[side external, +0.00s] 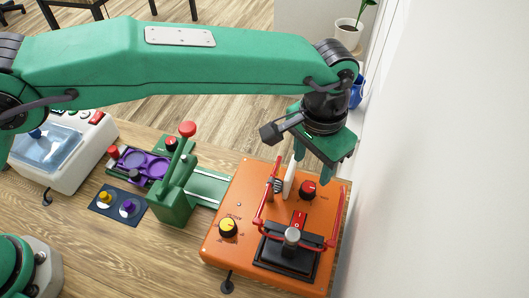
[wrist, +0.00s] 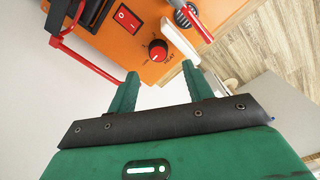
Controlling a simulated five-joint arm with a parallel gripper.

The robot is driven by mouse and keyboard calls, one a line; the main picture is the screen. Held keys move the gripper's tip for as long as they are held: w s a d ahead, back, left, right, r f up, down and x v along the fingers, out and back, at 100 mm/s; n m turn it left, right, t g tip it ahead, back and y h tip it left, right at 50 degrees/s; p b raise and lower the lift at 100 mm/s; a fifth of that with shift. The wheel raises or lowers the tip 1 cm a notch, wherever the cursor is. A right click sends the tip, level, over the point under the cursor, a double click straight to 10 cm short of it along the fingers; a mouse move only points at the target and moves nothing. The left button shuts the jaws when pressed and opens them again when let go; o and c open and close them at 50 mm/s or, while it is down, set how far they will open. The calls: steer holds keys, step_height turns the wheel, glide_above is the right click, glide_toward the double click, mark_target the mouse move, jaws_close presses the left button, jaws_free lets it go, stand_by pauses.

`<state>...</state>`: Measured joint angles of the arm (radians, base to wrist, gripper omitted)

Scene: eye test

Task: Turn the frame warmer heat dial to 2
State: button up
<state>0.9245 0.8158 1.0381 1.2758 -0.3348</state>
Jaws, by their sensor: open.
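The orange frame warmer (side external: 255,192) stands on the wooden table at the right. A red dial (side external: 308,189) with a black base is on its top near the far side; it also shows in the wrist view (wrist: 158,50). A yellow dial (side external: 228,227) is at its near left. My gripper (side external: 314,167) is open and empty, above the red dial. In the wrist view its fingertips (wrist: 160,74) lie apart, short of the red dial.
A white upright piece (side external: 289,181) stands close left of the red dial. A red bar frame (side external: 334,226) and a red switch (wrist: 127,18) are also close. A white wall (side external: 440,150) rises at the right. A green press (side external: 177,190) stands to the left.

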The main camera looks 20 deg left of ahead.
mark_target(308, 186)
steer(key=shift+s+f, duration=0.1)
steer(key=shift+f, duration=3.45)
steer(key=c, duration=1)
